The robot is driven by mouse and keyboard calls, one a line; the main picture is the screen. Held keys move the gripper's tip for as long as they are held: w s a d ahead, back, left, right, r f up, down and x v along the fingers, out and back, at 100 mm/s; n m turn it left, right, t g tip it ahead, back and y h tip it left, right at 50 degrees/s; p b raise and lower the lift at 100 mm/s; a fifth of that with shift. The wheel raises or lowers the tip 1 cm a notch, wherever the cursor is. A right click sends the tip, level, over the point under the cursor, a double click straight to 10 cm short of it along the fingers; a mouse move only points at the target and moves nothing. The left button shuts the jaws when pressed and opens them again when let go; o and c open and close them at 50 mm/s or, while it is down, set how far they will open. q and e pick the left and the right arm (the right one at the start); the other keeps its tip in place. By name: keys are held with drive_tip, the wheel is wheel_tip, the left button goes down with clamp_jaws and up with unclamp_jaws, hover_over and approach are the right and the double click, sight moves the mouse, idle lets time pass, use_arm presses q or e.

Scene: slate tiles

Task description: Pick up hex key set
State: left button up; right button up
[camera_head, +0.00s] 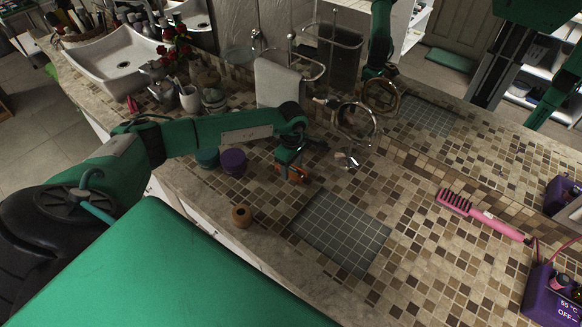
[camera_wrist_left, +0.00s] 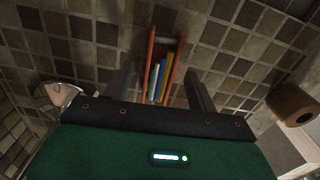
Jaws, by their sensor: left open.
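The hex key set (camera_wrist_left: 152,62) has an orange frame with several coloured keys, blue, yellow and teal, and lies on the tiled counter. In the left wrist view it sits between the two fingers of my left gripper (camera_wrist_left: 160,88), with a gap on both sides. My left gripper is open, pointing down over the set. In the head view my left gripper (camera_head: 290,174) hides most of the set, and only bits of orange show around it. My right gripper is not directly in view.
A grey tiled mat (camera_head: 340,232) lies to the right. Purple (camera_head: 233,161) and teal (camera_head: 207,158) jars stand left of the gripper. A brown roll (camera_head: 241,215) is near the front edge, a shiny metal object (camera_head: 347,160) behind. A pink brush (camera_head: 480,215) lies farther right.

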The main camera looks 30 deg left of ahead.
use_arm(q)
drive_tip(key=shift+f, duration=0.25)
drive_tip(key=c, duration=1.2)
drive_tip(key=shift+o, duration=0.2)
drive_tip(key=shift+r, duration=0.1)
